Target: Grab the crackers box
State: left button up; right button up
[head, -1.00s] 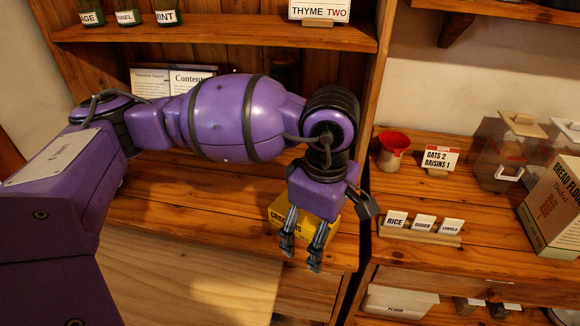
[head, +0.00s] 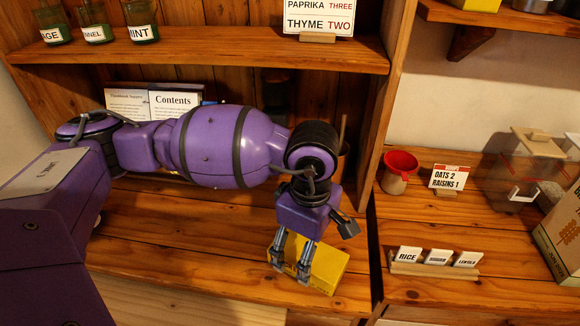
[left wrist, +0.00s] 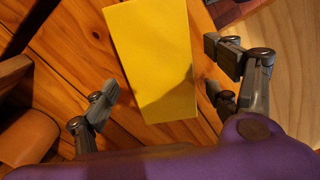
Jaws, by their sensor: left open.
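The yellow crackers box (head: 329,268) lies on the lower wooden shelf, partly behind my left gripper in the head view. My left gripper (head: 289,272) points down at the box's near left side, with its two fingers spread. In the left wrist view the plain yellow box (left wrist: 153,62) shows between and beyond the open fingers of my left gripper (left wrist: 163,100). A gap shows on each side of the box, and nothing is held. Part of the box is in shadow. My right gripper is in neither view.
An upright wooden divider (head: 386,110) stands right of the box. Beyond it are a red-rimmed cup (head: 398,172), an oats and raisins sign (head: 449,177) and a labelled card holder (head: 433,268). Open books (head: 150,101) stand at the back left. The upper shelf (head: 220,48) holds several jars.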

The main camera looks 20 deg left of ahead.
pick_arm(q)
jog(key=shift+f, duration=1.6)
jog(key=shift+c, duration=0.2)
jog(key=shift+r, duration=0.1)
jog(key=c, duration=1.4)
jog(key=shift+c, duration=0.2)
